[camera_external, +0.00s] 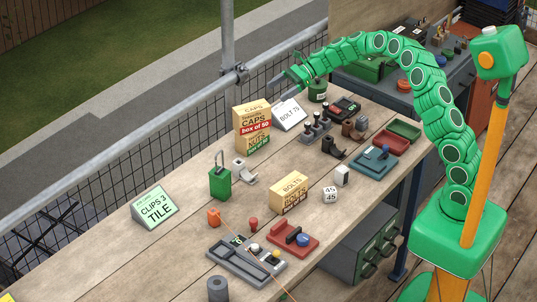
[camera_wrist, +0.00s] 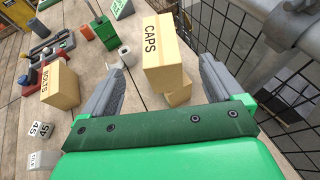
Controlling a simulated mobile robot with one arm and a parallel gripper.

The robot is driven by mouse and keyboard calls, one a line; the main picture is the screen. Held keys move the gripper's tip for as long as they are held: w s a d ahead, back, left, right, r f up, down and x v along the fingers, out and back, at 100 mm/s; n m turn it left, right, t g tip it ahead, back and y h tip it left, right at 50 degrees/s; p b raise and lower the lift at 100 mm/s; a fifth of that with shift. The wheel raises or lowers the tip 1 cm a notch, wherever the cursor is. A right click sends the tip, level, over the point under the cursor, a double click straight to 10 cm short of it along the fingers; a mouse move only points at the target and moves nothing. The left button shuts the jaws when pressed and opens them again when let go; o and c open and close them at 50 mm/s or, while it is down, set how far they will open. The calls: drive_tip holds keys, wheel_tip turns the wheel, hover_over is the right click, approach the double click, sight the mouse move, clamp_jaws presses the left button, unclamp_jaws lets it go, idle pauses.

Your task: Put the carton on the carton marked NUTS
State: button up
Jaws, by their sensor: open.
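A tan carton marked CAPS (camera_external: 251,117) stands upright at the back of the bench, resting on the carton marked NUTS (camera_external: 258,145). In the wrist view the CAPS carton (camera_wrist: 168,55) shows between and beyond my fingers, with part of the lower carton (camera_wrist: 180,94) under it. Another tan carton, marked BOLTS (camera_external: 289,190), stands by itself on the bench; it is at the left of the wrist view (camera_wrist: 60,85). My gripper (camera_external: 291,77) is open and empty, above and to the right of the stack, apart from it.
A sign (camera_external: 289,114) stands right of the stack, and a railing (camera_external: 180,103) with mesh runs close behind. Bare wood lies around the BOLTS carton.

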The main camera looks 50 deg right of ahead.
drive_tip(key=shift+s+d+r, duration=0.15)
drive_tip(key=shift+d, duration=0.1)
